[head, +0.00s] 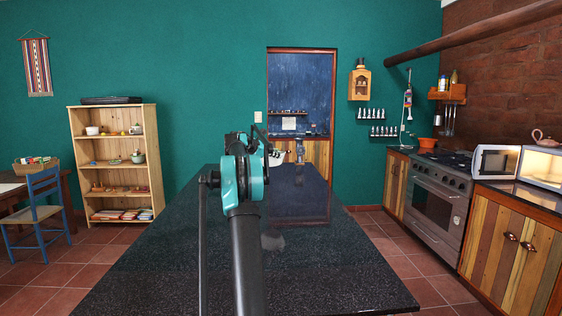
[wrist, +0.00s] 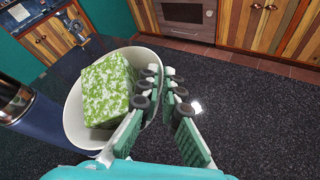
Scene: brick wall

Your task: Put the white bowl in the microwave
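The white bowl (wrist: 73,121) holds a green and white patterned block (wrist: 107,90). In the wrist view my gripper (wrist: 165,80) is at the bowl's right rim, with one finger inside and one outside. The fingers are close together with the rim between them, so it looks shut on the rim. In the head view my gripper (head: 254,150) hides much of the bowl (head: 278,158) over the far part of the dark island. Whether the bowl touches the island is unclear. The white microwave (head: 543,167) is on the right counter, its door (head: 495,162) swung open and its inside lit.
A dark blue bottle (wrist: 40,118) stands close left of the bowl. The black speckled island top (head: 330,270) is largely clear. A stove (head: 440,190) stands left of the microwave, and a teapot (head: 546,139) sits on top of the microwave. Tiled floor separates island and counter.

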